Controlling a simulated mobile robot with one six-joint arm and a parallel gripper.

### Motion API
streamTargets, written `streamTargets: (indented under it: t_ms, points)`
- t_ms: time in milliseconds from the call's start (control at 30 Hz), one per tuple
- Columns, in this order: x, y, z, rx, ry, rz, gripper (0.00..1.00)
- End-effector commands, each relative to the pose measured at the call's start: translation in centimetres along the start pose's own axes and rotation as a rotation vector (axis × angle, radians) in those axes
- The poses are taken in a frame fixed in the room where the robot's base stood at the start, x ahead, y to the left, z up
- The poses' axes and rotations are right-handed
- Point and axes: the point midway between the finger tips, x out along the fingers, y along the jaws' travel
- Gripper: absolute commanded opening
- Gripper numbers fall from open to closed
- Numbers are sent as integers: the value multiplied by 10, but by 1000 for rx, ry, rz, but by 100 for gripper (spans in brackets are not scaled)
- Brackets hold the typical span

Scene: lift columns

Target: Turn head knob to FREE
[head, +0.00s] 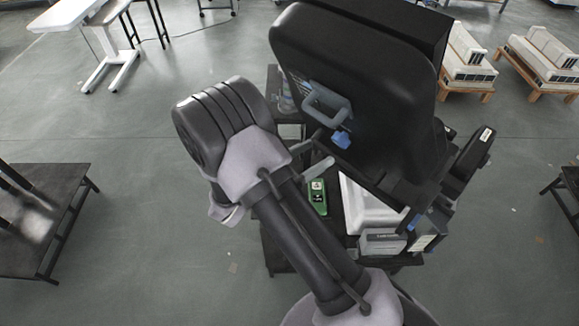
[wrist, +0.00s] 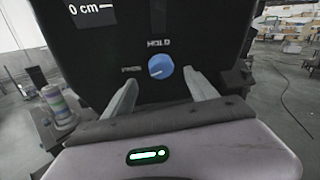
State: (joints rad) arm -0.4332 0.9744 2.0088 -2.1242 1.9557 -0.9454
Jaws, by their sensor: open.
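The blue head knob (wrist: 161,66) sits on a black panel in the wrist view. The word HOLD stands above it, and a small blurred label is at its left. A pale mark on the knob seems to point left and slightly down, toward that label. My gripper (wrist: 164,79) is open, with one finger on each side of the knob, both apart from it in the picture. In the head view my gripper (head: 322,154) is below a blue part (head: 341,140) under the grey handle (head: 328,104); that part looks like the knob.
A large black column head (head: 355,85) stands above my gripper. Below are a green device (head: 317,197), a white tray (head: 366,212) and small boxes (head: 383,242). A display reading 0 cm (wrist: 93,10) is at the panel's upper left. A dark table (head: 40,220) stands at left.

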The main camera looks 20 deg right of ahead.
Motion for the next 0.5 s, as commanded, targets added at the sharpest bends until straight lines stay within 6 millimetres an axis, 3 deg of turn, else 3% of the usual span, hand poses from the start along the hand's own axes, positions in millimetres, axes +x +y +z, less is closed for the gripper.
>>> streamTargets:
  t_ms: [100,233,333,500]
  points:
    - [-40,1,0,1,0,6,67]
    - [-74,0,0,1,0,5,67]
    - [-90,0,0,0,-1,2,67]
    - [-99,0,0,0,1,0,67]
